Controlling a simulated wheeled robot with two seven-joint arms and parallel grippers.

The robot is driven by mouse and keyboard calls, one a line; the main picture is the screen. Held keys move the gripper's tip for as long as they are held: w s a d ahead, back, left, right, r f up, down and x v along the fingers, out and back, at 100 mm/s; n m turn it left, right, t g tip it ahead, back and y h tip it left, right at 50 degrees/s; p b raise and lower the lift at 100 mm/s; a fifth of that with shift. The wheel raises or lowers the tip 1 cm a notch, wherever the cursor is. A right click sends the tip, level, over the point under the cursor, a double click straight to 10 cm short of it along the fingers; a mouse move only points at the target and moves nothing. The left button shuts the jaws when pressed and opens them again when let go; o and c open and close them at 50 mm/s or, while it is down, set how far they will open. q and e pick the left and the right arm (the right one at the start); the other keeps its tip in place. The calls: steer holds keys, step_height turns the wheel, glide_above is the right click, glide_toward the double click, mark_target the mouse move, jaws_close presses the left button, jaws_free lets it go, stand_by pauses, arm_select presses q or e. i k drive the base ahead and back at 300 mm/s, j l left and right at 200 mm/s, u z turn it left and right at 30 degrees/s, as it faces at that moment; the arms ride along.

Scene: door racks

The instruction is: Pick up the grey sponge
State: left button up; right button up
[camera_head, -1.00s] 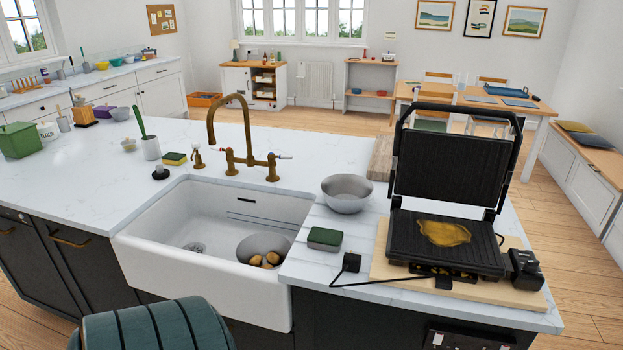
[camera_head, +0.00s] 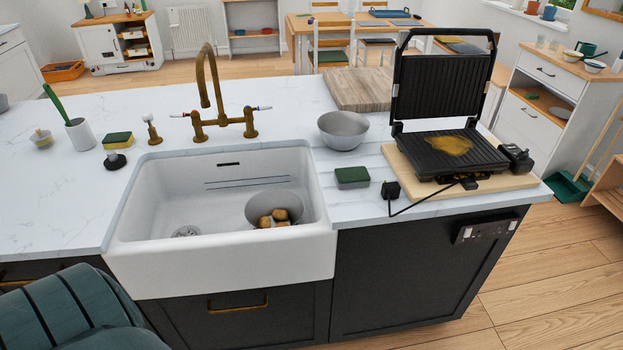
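A sponge-like block (camera_head: 352,177) with a dark green top and darker, greyish sides lies flat on the white counter, just right of the sink. A second sponge (camera_head: 117,140), yellow with a green top, lies behind the sink's left corner. No plainly all-grey sponge shows. Neither of my grippers is in view, so I cannot see whether they are open or shut.
The white sink (camera_head: 222,262) holds a grey bowl (camera_head: 262,206) with brown lumps inside. A metal bowl (camera_head: 343,130), a brass tap (camera_head: 215,100) and an open grill (camera_head: 450,150) with a black cable stand around it.

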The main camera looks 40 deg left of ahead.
mark_target(345, 178)
steer(key=k+j, duration=0.3)
steer(key=j, duration=0.15)
steer(key=k+j, duration=0.3)
steer(key=j, duration=0.15)
